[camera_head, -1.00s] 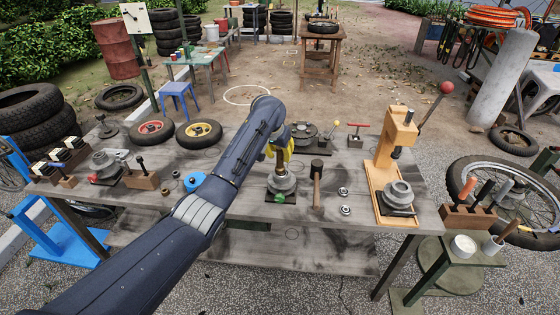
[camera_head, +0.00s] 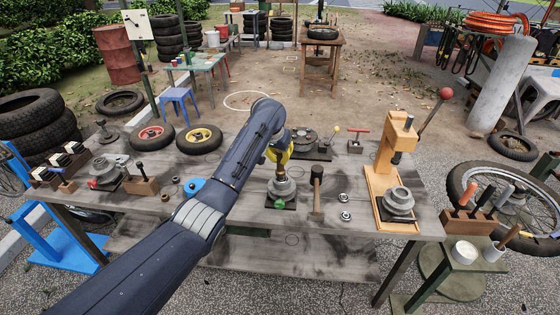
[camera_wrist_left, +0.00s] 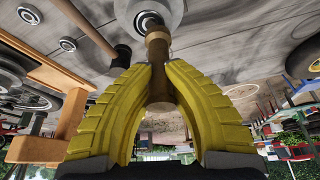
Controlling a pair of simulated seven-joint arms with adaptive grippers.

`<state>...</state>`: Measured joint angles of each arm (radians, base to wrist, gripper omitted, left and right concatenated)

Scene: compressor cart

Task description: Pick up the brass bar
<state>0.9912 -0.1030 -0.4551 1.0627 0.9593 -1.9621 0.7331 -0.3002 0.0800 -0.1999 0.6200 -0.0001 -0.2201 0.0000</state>
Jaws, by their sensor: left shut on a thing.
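The brass bar (camera_head: 281,173) is upright above a grey stepped hub (camera_head: 281,189) on a dark base with a green knob. My left gripper (camera_head: 280,152), with yellow fingers, is shut on the bar's upper part. In the left wrist view the fingers (camera_wrist_left: 158,68) close on both sides of the brown bar (camera_wrist_left: 158,45), whose far end meets or hangs just over the hub (camera_wrist_left: 172,10). I cannot tell whether it still touches the hub. My right gripper is not in view.
A wooden press (camera_head: 383,165) stands further right. Two small wheels (camera_head: 199,138) lie at the back left. The front of the bench is mostly clear.

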